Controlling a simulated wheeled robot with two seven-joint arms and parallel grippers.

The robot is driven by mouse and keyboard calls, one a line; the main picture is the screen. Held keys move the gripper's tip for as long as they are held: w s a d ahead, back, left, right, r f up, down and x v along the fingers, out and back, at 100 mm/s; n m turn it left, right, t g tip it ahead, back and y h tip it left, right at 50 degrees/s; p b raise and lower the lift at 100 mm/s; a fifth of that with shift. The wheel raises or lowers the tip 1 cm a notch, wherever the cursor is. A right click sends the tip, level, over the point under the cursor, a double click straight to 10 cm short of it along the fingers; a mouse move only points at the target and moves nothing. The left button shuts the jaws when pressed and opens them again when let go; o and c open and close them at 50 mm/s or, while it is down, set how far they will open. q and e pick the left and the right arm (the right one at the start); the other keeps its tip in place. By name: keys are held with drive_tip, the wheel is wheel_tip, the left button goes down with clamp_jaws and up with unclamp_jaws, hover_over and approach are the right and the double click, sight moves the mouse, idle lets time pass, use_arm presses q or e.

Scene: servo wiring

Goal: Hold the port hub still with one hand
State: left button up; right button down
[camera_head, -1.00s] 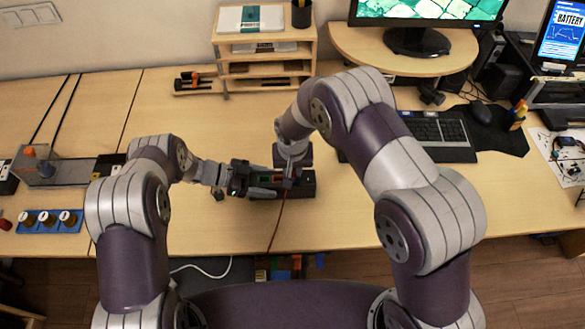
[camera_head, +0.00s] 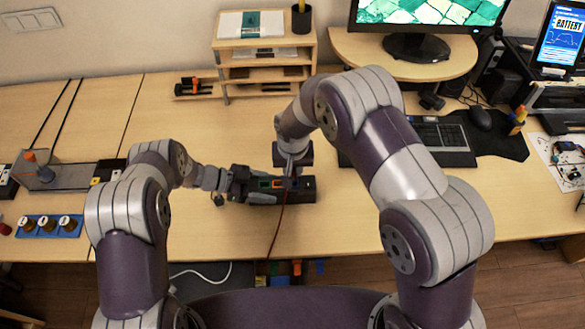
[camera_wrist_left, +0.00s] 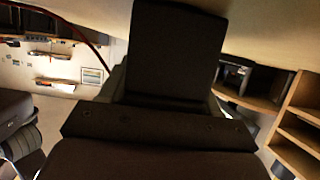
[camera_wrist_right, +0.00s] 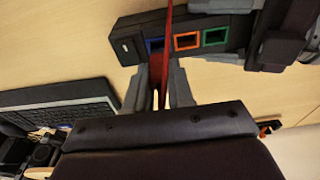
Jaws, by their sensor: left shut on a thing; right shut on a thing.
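The port hub (camera_head: 308,187) is a dark box on the table; a blue, an orange and a green port show in the right wrist view (camera_wrist_right: 128,46). My left gripper (camera_head: 256,190) is shut on the hub at its green-port end. My right gripper (camera_head: 289,181) is shut on a red cable plug (camera_wrist_right: 160,66). The plug is in front of the blue port and partly covers it; I cannot tell whether it is inside. The red cable (camera_head: 276,230) runs to the table's front edge. The left wrist view hides the grip behind the dark gripper body.
A wooden shelf unit (camera_head: 222,62) stands behind the hub. A keyboard (camera_head: 443,134) lies to the right, and a blue tray with knobs (camera_head: 50,234) to the far left.

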drive_tip(key=shift+r, duration=0.1)
drive_tip(key=shift+r, duration=1.9)
use_arm(q)
drive_tip(key=o, duration=1.2)
drive_tip(key=shift+o, duration=0.2)
drive_tip(key=v, duration=1.2)
